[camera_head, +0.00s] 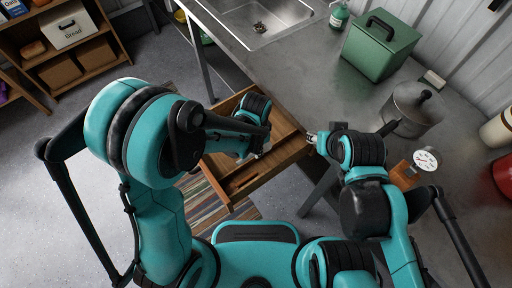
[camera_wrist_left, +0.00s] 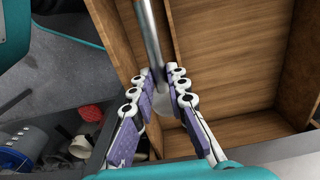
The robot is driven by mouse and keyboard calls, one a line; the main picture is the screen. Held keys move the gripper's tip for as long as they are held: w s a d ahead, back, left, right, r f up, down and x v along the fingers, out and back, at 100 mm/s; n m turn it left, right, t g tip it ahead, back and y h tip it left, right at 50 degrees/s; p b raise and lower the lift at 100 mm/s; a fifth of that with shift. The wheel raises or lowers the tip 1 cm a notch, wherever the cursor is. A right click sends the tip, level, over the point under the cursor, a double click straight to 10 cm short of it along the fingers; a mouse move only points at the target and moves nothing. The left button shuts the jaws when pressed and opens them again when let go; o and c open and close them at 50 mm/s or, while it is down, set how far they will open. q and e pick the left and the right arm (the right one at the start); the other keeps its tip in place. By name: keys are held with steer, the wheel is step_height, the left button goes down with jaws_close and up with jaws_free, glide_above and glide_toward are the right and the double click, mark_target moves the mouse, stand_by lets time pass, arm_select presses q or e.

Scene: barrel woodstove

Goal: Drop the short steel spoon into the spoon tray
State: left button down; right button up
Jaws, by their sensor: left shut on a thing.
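The short steel spoon (camera_wrist_left: 150,38) is held by my left gripper (camera_wrist_left: 157,82). Its grey shaft runs up out of the left wrist view and its pale rounded end shows between the purple-padded fingers. My left gripper (camera_head: 258,150) is over an open wooden drawer (camera_head: 284,128) in the head view, where the spoon is hidden. In the left wrist view, the drawer (camera_wrist_left: 230,50) has a wooden divider beside the spoon. I cannot tell which compartment is the spoon tray. My right gripper (camera_head: 314,138) is at the drawer's right corner; its fingers are too small to read.
The metal counter (camera_head: 320,70) borders the drawer at the right and back, with a sink (camera_head: 262,22), green box (camera_head: 380,46), steel pot (camera_head: 413,108) and dial gauge (camera_head: 426,160). A shelf (camera_head: 98,55) stands at the back left. A striped rug (camera_head: 205,205) lies below the drawer.

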arm_select(q)
steer(key=shift+f, duration=0.35)
steer(key=c, duration=1.4)
jaws_free()
steer(key=shift+r, duration=0.1)
step_height(320, 180, up, 12)
steer(key=shift+f, duration=0.1)
steer(key=shift+a, duration=0.1)
